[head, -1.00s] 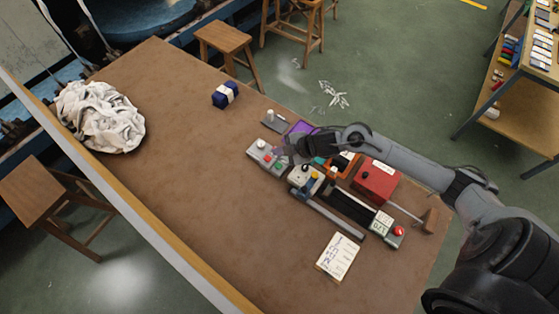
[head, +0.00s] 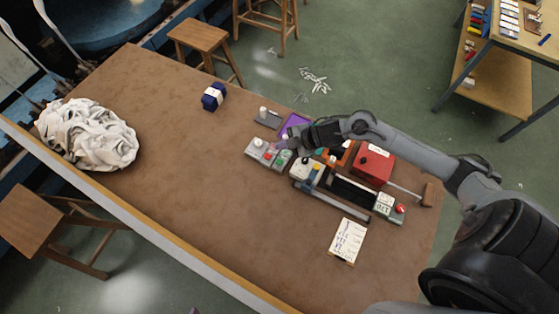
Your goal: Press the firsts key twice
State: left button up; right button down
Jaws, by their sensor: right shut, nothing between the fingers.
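A grey key box (head: 262,150) with several coloured buttons sits on the brown table, right of its middle. A white or pale key is at its upper left, with a red and a green button beside it. I cannot read which one is the firsts key. My right gripper (head: 287,147) is shut and empty at the right end of this box, low over the green button. Whether it touches a button is too small to tell. My left gripper is not in view.
A notepad (head: 347,240) lies in front. A white cloth heap (head: 88,134) and a blue bundle (head: 214,96) lie left; the table between is clear.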

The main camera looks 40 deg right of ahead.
jog(key=b, duration=0.7)
send_over(282, 163)
notch_tip(282, 163, down, 6)
jog(key=shift+f, duration=0.25)
jog(key=shift+f+b, duration=0.55)
jog(key=shift+f, duration=0.5)
jog(key=shift+f, duration=0.15)
dwell(0.7)
jog(key=shift+f, duration=0.3)
jog(key=shift+f, duration=0.1)
dwell(0.4)
